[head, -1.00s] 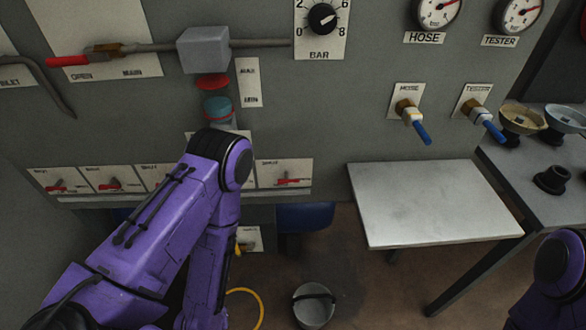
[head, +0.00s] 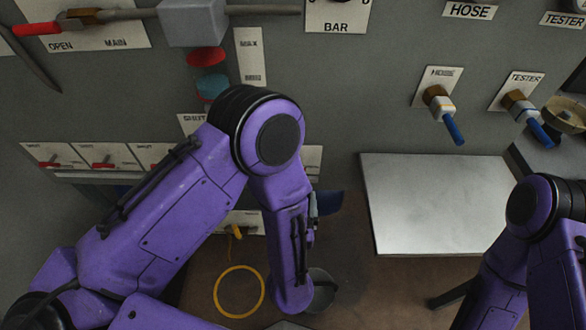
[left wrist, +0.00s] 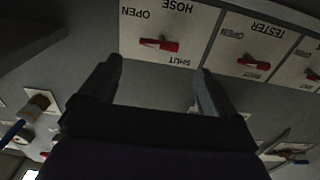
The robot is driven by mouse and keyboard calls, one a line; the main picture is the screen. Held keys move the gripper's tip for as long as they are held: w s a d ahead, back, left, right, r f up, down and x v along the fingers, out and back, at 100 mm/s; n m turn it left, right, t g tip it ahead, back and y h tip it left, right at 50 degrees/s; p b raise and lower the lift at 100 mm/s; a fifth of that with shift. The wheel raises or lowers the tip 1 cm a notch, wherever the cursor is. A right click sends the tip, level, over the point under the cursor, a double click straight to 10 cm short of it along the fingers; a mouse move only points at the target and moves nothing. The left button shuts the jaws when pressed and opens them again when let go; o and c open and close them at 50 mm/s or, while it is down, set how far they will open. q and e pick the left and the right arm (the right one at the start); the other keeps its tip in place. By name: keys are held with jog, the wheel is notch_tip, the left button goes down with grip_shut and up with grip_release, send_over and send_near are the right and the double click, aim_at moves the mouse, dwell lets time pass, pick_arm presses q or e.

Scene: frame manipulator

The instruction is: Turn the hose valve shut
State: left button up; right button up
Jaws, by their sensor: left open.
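The hose valve (left wrist: 158,45) shows upside down in the left wrist view. It is a red handle on a pale plate marked HOSE, OPEN and SHUT, and the handle lies roughly along the picture's width. My left gripper (left wrist: 157,66) is open and empty. Its two dark fingers point towards this plate, one to each side of the red handle in the picture, with no visible contact. In the head view my left arm covers part of the valve row, and its gripper is hidden. My right arm is at the right edge; its gripper is out of view.
A tester valve (left wrist: 253,62) with a similar red handle sits beside the hose plate. A blue-handled hose tap (head: 440,103) and tester tap (head: 528,115) stick out of the wall.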

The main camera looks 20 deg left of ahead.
pick_arm(q)
jog(key=p+x, duration=0.1)
jog(key=x, duration=0.9)
jog(key=shift+c, duration=0.4)
jog(key=c, duration=0.9)
